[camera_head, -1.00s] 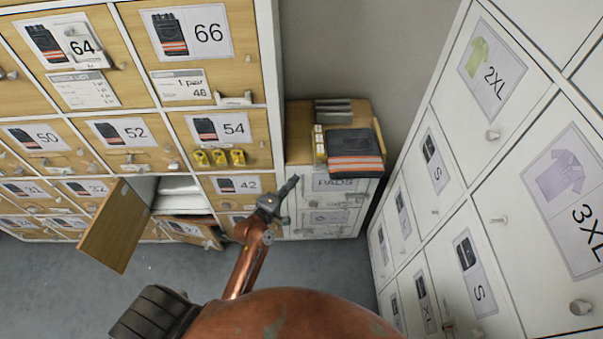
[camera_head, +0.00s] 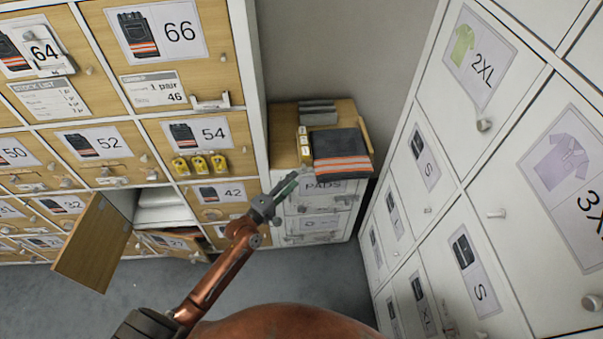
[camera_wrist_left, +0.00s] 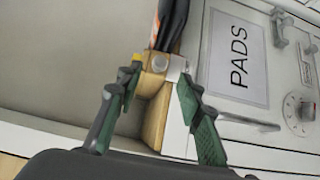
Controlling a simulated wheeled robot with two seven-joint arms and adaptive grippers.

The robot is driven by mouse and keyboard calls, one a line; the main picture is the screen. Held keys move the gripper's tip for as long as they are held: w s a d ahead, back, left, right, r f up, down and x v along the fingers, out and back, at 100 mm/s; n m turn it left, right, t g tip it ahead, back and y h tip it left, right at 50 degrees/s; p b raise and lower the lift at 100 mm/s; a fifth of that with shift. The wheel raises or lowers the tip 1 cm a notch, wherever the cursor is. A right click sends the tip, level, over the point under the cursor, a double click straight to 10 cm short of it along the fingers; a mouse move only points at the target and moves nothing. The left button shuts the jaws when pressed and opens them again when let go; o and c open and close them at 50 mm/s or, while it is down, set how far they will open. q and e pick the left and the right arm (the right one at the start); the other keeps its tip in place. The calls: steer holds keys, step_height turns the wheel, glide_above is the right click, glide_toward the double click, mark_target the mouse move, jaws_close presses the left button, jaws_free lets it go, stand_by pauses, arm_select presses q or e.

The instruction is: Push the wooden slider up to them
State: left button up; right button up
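A wooden block with white tags, which looks like the wooden slider (camera_head: 304,148), stands on the low cabinet against the left side of a folded dark garment (camera_head: 340,146) with orange stripes. In the left wrist view a wooden block with a round metal knob (camera_wrist_left: 158,63) appears between the fingertips, with the dark garment (camera_wrist_left: 170,22) beyond it. My left gripper (camera_head: 291,181) is open, with green-lined fingers, at the cabinet's front left top edge. The wrist view shows the fingers (camera_wrist_left: 158,80) apart; contact cannot be told. My right gripper is out of view.
The low cabinet has a PADS drawer (camera_head: 326,190) and a wooden top with grey blocks (camera_head: 318,112) at the back. An open wooden door (camera_head: 93,243) sticks out at left. White lockers (camera_head: 470,205) line the right side; the floor between is clear.

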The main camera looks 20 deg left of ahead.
mark_target(303, 171)
arm_select(q)
steer(key=x, duration=0.6)
jaws_close()
stand_by(0.4)
